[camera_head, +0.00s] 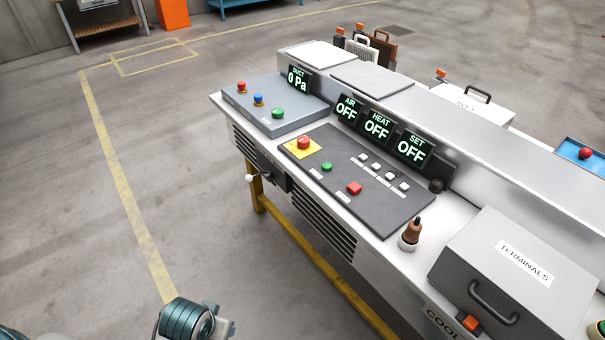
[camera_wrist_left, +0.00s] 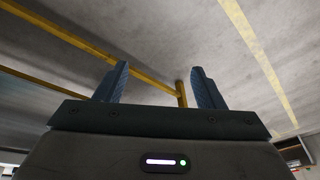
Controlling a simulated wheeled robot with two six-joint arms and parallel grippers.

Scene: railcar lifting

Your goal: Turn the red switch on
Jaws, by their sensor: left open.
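A red square switch (camera_head: 354,188) sits on the dark control panel (camera_head: 345,215) of the metal console. A red mushroom button (camera_head: 303,142) on a yellow plate and a small green button (camera_head: 327,167) are on the same panel. Displays behind it read AIR OFF (camera_head: 346,109), HEAT OFF (camera_head: 376,125) and SET OFF (camera_head: 412,148). My left gripper (camera_wrist_left: 160,85) is open and empty in the left wrist view, with floor and a yellow frame bar beyond its fingers. Part of my left arm shows at the bottom left of the head view, away from the panel. My right gripper is not in view.
A grey box (camera_head: 262,120) with red, blue and green buttons stands left of the panel by a "0 Pa" display (camera_head: 298,80). A brown-topped knob (camera_head: 411,234) and a TERMINALS box (camera_head: 515,275) are at the right. Floor (camera_head: 150,150) left of the console is clear.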

